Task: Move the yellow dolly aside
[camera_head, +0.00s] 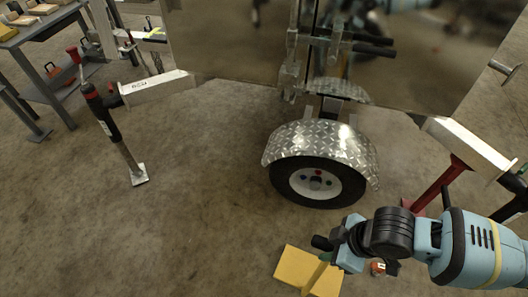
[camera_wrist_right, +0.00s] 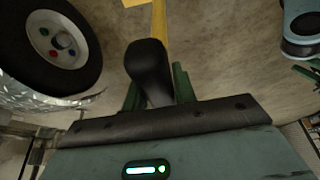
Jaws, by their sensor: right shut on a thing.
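The yellow dolly (camera_head: 296,267) lies low on the concrete floor at the bottom of the head view, in front of the trailer wheel. Its black handle grip (camera_head: 322,242) sticks out at my right gripper (camera_head: 329,253). In the right wrist view, the black grip (camera_wrist_right: 147,68) stands between the green fingers of my right gripper (camera_wrist_right: 155,88), which is shut on it. A yellow pole (camera_wrist_right: 160,22) runs from the grip towards a yellow part at the top edge. The gripper covers part of the handle. My left gripper is not in view.
The trailer wheel (camera_head: 316,184) under a diamond-plate fender (camera_head: 318,143) stands just behind the dolly. A red stand (camera_head: 441,184) is at right, near my right arm. A jack (camera_head: 112,125) stands left, beside a grey workbench (camera_head: 48,78). The floor at left front is clear.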

